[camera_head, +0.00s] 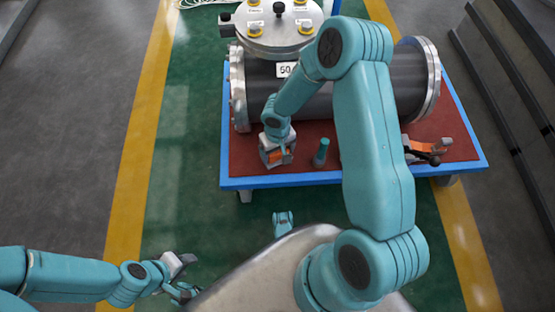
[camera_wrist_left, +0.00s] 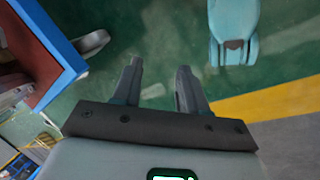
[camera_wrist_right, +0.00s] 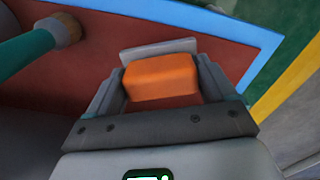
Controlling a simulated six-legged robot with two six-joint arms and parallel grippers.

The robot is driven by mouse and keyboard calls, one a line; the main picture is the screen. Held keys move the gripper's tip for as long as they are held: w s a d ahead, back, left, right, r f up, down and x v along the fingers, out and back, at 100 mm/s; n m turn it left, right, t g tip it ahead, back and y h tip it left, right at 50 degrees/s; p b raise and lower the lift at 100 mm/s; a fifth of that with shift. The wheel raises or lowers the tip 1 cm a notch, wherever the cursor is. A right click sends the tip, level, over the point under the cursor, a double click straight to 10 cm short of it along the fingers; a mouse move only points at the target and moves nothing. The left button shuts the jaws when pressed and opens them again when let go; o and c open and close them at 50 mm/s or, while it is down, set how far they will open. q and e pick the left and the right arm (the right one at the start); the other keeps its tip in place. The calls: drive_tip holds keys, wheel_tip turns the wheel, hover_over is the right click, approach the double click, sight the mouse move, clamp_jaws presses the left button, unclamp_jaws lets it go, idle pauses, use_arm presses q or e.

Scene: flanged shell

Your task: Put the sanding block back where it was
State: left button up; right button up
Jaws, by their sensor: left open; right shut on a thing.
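The sanding block is an orange block (camera_wrist_right: 161,78) between the fingers of my right gripper (camera_wrist_right: 158,84), with a grey strip along its far side. In the head view the sanding block (camera_head: 277,157) shows as a small orange patch at the front left of the red table top (camera_head: 246,158). My right gripper (camera_head: 276,158) is shut on it, close above or at the red surface; I cannot tell whether the block touches it. My left gripper (camera_head: 183,276) is open and empty over the green floor, away from the table; its fingers are apart in the left wrist view (camera_wrist_left: 160,75).
A teal-handled tool (camera_head: 322,151) with a tan end (camera_wrist_right: 65,30) is right of the block. A dark flanged shell (camera_head: 330,97) fills the table's back. An orange and black tool (camera_head: 428,150) lies at the right. The blue table edge (camera_head: 300,181) runs along the front.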

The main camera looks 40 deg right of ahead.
wheel_tip(320, 180, down, 4)
drive_tip(key=shift+r+b, duration=0.1)
drive_tip(key=shift+b, duration=0.8)
drive_tip(key=shift+f, duration=0.4)
drive_tip(key=shift+r, duration=0.15)
